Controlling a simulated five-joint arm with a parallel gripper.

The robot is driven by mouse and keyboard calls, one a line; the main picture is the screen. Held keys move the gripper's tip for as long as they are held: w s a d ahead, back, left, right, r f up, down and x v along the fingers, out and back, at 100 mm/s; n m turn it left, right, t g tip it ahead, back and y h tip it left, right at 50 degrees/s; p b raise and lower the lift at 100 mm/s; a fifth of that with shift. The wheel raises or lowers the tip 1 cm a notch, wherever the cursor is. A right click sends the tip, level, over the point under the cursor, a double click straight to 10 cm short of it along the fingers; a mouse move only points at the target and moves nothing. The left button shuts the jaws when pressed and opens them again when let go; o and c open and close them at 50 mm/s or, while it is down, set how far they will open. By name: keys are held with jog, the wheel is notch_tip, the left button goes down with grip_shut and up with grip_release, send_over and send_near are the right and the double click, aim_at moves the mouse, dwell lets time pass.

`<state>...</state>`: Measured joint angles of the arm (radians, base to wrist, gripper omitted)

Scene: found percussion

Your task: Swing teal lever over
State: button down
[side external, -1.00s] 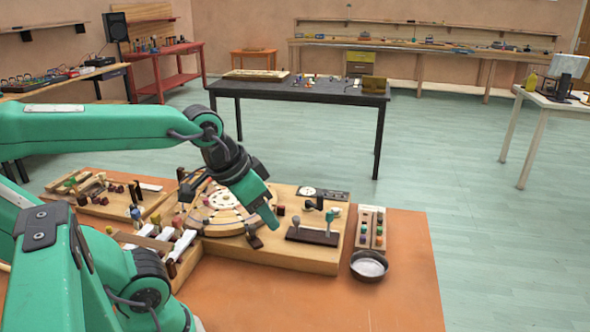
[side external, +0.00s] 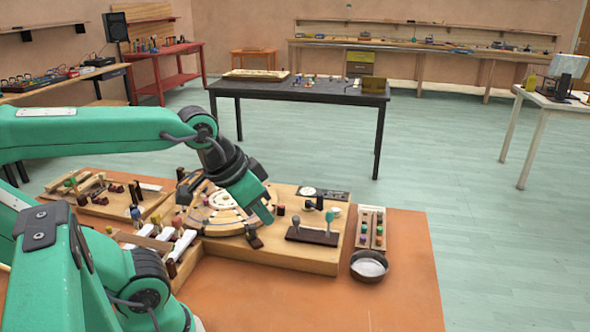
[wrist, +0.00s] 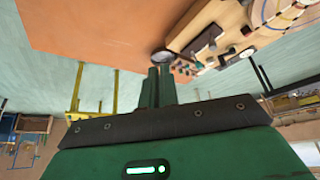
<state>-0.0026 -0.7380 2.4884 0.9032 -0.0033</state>
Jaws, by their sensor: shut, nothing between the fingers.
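The teal lever (side external: 330,215) stands at the right end of a dark base plate (side external: 312,237) on the wooden instrument board. A grey-topped post (side external: 296,221) stands at the plate's left end. My gripper (side external: 266,217) is shut and empty, pointing down above the board to the left of the plate, apart from the lever. In the wrist view its two green fingers (wrist: 157,82) lie together. The lever is too small to pick out surely in that view.
A round dial (side external: 222,212) lies partly behind my gripper. A dark bowl (side external: 369,266) and a strip of coloured knobs (side external: 370,229) are at the right. The orange table (side external: 330,302) is bare in front. A small dark post (side external: 281,210) is close to my gripper.

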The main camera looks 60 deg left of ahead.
jog(key=w+a+r+n+g, duration=0.2)
jog(key=w+r, duration=0.1)
jog(key=w, duration=0.5)
jog(key=n+g, duration=0.2)
jog(key=n, duration=0.1)
send_over(329, 224)
notch_tip(329, 224, down, 3)
jog(key=w+a+f+n+g, duration=0.1)
jog(key=w+a+f+n, duration=0.1)
jog(key=w+a+f, duration=0.3)
jog(key=shift+w+f, duration=0.3)
jog(key=shift+f, duration=0.15)
jog(key=shift+a, duration=0.1)
jog(key=f, duration=0.6)
jog(key=d+f, duration=0.1)
jog(key=f, duration=0.2)
jog(key=shift+s+f, duration=0.15)
jog(key=shift+f, duration=0.2)
jog(key=shift+s+d+r, duration=0.3)
jog(key=shift+s+d, duration=0.15)
jog(key=shift+s, duration=0.2)
jog(key=shift+s+d+r, duration=0.25)
jog(key=shift+s+d, duration=0.15)
jog(key=shift+s, duration=0.2)
